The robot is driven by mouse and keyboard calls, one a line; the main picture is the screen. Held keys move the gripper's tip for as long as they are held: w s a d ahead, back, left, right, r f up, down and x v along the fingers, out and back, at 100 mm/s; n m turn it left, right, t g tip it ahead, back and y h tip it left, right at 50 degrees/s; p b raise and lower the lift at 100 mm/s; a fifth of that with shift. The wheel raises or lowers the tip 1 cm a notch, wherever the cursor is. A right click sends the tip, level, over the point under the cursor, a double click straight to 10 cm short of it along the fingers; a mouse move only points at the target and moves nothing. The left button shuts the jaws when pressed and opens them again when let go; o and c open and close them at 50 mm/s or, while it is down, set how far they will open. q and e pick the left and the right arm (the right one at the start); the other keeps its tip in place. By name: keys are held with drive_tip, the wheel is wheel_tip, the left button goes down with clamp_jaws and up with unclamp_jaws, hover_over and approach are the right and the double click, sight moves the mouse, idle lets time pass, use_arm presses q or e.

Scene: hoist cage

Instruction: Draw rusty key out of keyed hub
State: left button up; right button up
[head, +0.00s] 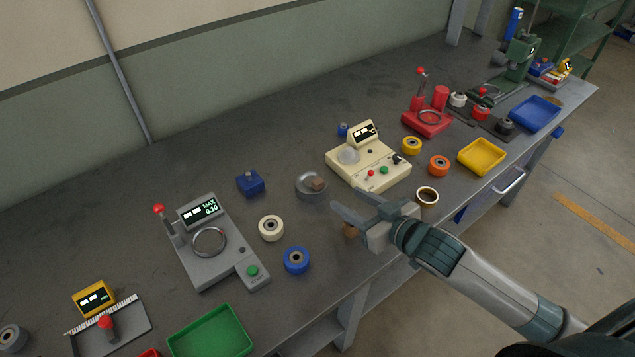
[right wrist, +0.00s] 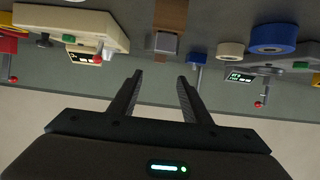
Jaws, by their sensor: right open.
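My left gripper is not in view.
The cream machine (head: 385,177) stands close behind the right gripper. A cream roller (head: 271,228), a blue roller (head: 296,260) and a blue block (head: 250,184) lie around the hub's left. A brown piece (head: 350,230) is partly hidden by my gripper. Bare bench lies behind the hub.

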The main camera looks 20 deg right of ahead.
drive_tip(key=p, duration=0.1)
approach(320, 185)
drive_tip(key=shift+w+a+f, duration=0.1)
drive_tip(key=shift+w+a, duration=0.1)
drive_tip(key=shift+w, duration=0.4)
drive_tip(key=shift+w+a, duration=0.15)
drive_tip(key=shift+w, duration=0.4)
drive_tip(key=shift+w+a+f, duration=0.15)
drive_tip(key=shift+w+f, duration=0.1)
drive_tip(key=shift+w, duration=0.1)
drive_tip(key=shift+w+p, duration=0.1)
drive_tip(key=shift+p, duration=0.2)
drive_tip(key=shift+w+a+f+p, duration=0.15)
drive_tip(key=shift+w+a+p, duration=0.05)
drive_tip(key=shift+w+p, duration=0.25)
drive_tip(key=p+x, duration=0.1)
drive_tip(key=x, duration=0.2)
drive_tip(key=shift+f, duration=0.1)
drive_tip(key=shift+w+a+f, duration=0.1)
drive_tip(key=shift+w+f, duration=0.2)
drive_tip(key=shift+w, duration=0.1)
drive_tip(key=shift+c, duration=0.6)
